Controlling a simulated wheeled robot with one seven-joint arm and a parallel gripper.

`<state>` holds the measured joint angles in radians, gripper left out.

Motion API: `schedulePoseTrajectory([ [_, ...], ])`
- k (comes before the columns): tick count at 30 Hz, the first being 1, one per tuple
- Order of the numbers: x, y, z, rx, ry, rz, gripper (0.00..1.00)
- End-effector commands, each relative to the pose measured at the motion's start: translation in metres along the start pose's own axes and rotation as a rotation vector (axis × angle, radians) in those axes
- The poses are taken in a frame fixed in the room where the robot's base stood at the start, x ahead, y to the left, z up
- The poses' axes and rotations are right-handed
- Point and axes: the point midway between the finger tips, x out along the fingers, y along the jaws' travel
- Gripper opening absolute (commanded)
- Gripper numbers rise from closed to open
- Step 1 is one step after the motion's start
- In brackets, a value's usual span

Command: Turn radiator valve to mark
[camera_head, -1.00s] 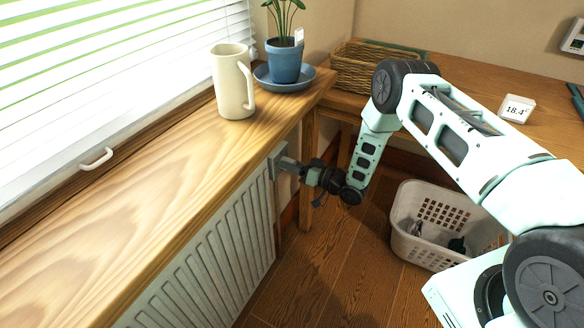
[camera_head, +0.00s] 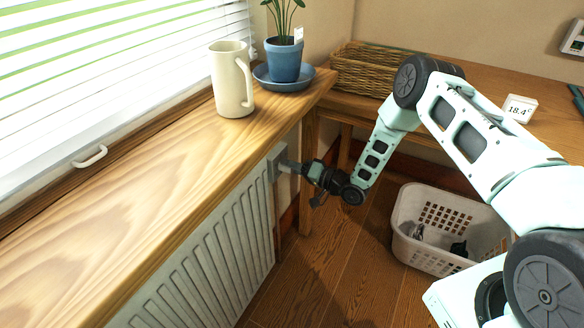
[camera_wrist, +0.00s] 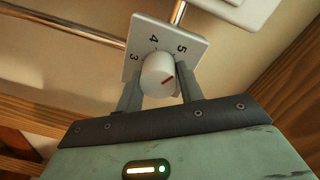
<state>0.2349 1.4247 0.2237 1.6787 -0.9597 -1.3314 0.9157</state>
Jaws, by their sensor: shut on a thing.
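My gripper (camera_wrist: 159,84) is shut on the knob, one finger on each side. In the head view my gripper (camera_head: 284,165) is at the far end of the white radiator (camera_head: 215,262), below the sill; the knob is hidden there.
A wooden sill (camera_head: 150,185) above the radiator carries a cream jug (camera_head: 231,82) and a blue plant pot (camera_head: 283,60) on a saucer. A white laundry basket (camera_head: 432,255) stands on the floor at right. A desk holds a wicker basket (camera_head: 375,72) and a small 18.4° display (camera_head: 520,108).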

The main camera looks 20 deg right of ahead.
Motion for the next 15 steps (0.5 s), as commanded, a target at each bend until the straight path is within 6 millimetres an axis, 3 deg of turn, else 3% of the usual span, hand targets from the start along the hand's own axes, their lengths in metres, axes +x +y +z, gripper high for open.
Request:
schedulePoseTrajectory([
  [8, -0.0013, 0.0016, 0.0023, 0.004, -0.004, 0.005, 0.14],
  [9, -0.0014, 0.0016, 0.0023, 0.004, -0.004, 0.005, 0.40],
  [11, -0.0013, 0.0015, 0.0022, 0.004, -0.004, 0.004, 0.57],
  [15, -0.0008, 0.0009, 0.0014, 0.002, -0.003, 0.003, 0.59],
])
